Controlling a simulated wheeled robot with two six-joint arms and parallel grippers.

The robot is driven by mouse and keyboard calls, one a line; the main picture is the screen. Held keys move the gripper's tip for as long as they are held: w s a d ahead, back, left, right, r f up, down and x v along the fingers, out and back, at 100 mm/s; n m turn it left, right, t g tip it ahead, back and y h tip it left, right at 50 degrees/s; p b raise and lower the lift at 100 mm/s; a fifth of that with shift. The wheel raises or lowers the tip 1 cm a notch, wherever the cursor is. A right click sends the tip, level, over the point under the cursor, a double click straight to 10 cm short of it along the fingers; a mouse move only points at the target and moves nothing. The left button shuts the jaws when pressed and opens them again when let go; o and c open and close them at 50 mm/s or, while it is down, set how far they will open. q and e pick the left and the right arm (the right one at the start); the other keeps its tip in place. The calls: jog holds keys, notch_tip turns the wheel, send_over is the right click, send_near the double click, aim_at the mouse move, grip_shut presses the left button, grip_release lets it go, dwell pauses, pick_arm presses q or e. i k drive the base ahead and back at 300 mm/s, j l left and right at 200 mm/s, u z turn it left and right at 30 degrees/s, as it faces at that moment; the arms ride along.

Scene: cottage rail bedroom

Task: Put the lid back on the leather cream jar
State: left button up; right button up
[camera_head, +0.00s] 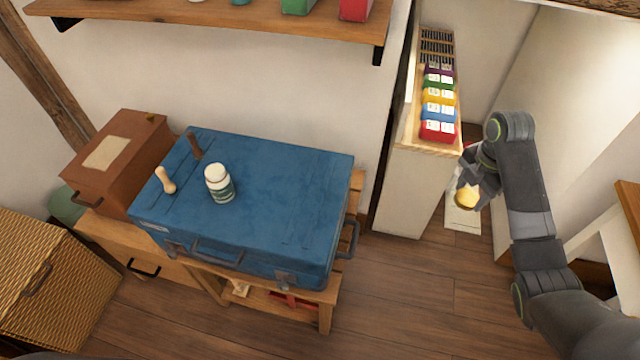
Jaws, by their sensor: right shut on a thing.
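A small white jar (222,190) with a dark green label stands upright on top of the blue suitcase (285,205). Its upper part is white and rounded; I cannot tell from here whether that is a cap or the bare jar. My right gripper (467,193) is at the right, beyond the suitcase and well apart from the jar. It is shut on a round, pale yellow thing, which may be the lid; the fingers partly hide it. My left gripper is not in view.
A wooden-handled tool (166,181) and a brown upright piece (195,147) are near the jar on the suitcase. A brown case (120,160) stands to the left. Open floor (420,285) lies between.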

aim_at(219, 182)
jog(key=l, duration=0.6)
jog(key=u, duration=1.1)
